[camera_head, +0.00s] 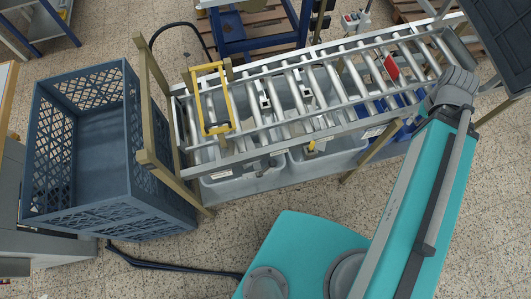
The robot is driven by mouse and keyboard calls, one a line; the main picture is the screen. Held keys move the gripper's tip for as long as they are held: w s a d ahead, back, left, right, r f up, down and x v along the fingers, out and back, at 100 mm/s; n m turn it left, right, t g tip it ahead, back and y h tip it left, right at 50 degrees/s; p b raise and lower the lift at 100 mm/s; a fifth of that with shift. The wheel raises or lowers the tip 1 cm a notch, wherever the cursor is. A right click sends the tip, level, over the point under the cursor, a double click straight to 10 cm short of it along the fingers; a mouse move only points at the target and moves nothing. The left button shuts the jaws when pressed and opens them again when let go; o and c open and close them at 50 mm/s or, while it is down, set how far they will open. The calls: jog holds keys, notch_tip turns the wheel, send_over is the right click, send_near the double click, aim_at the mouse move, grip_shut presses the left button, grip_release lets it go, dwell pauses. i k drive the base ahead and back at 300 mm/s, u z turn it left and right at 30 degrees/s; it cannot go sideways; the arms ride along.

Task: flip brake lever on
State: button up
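A roller conveyor (300,93) on a wooden frame runs from the left middle up to the upper right. A yellow rectangular frame (222,128) stands up at its left end, over the rollers. A small red part (391,67), tilted, sits on the far side of the rollers towards the right end. I cannot tell which of these, if either, is the brake lever, or whether it is on or off. My gripper does not show in this view.
A large blue-grey crate (122,208) stands left of the conveyor. Grey bins (240,183) sit beneath the rollers. A small control box (355,20) stands behind the conveyor. A black cable (170,266) lies on the floor. Speckled floor (260,218) is clear in front of the conveyor.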

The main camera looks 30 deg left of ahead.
aim_at(272, 163)
jog(key=u, duration=0.95)
jog(key=k, duration=0.6)
jog(key=u, duration=0.55)
